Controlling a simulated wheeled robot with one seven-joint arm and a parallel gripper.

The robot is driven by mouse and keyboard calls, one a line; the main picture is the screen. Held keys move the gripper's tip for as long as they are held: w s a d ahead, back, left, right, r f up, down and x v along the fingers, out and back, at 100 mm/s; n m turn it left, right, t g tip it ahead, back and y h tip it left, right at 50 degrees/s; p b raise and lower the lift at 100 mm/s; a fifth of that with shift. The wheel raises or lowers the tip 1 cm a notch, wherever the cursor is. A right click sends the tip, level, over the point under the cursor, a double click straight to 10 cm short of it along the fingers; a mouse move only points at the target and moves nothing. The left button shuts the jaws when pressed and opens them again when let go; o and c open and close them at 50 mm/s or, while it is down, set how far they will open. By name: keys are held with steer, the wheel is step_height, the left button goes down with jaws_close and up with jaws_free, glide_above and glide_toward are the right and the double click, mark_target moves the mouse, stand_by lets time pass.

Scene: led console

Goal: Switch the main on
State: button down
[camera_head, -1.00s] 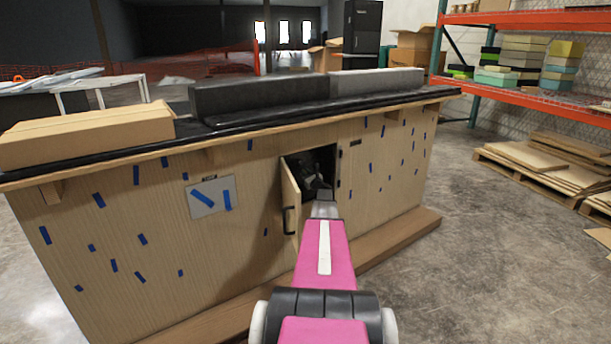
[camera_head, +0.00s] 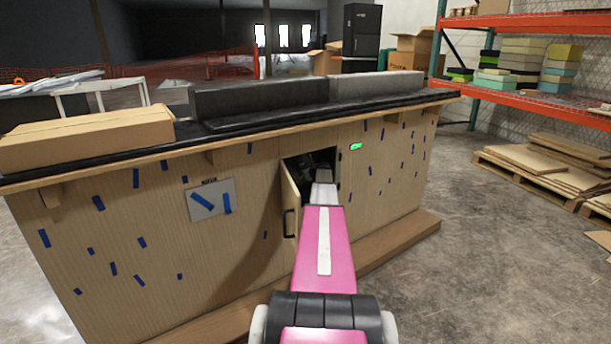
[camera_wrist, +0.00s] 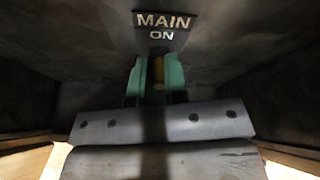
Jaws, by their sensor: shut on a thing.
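The main switch's label (camera_wrist: 164,28) reads "MAIN" and "ON" in the wrist view, on the dark inner wall of the cabinet. Just below it, my gripper (camera_wrist: 156,70) has its two green fingers shut around a narrow yellowish-brown switch handle (camera_wrist: 158,73). The fingers hide most of the handle. In the head view my arm reaches through the opening of the cabinet, and my gripper is a dark shape inside it. The small wooden door (camera_head: 290,205) stands open to the left of my arm. A small indicator (camera_head: 356,147) right of the opening glows green.
The wooden console (camera_head: 120,230) carries a black worktop with a cardboard box (camera_head: 85,137) and dark and grey blocks. A plate with blue tape (camera_head: 209,199) is on its front. Orange shelving (camera_head: 520,100) and pallets stand right.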

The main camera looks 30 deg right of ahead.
steer(key=shift+r+g, duration=0.1)
steer(key=shift+g, duration=0.2)
stand_by(0.4)
steer(key=c, duration=1.4)
jaws_free()
steer(key=s, duration=1.3)
steer(key=shift+d+r, duration=0.25)
steer(key=shift+d, duration=0.1)
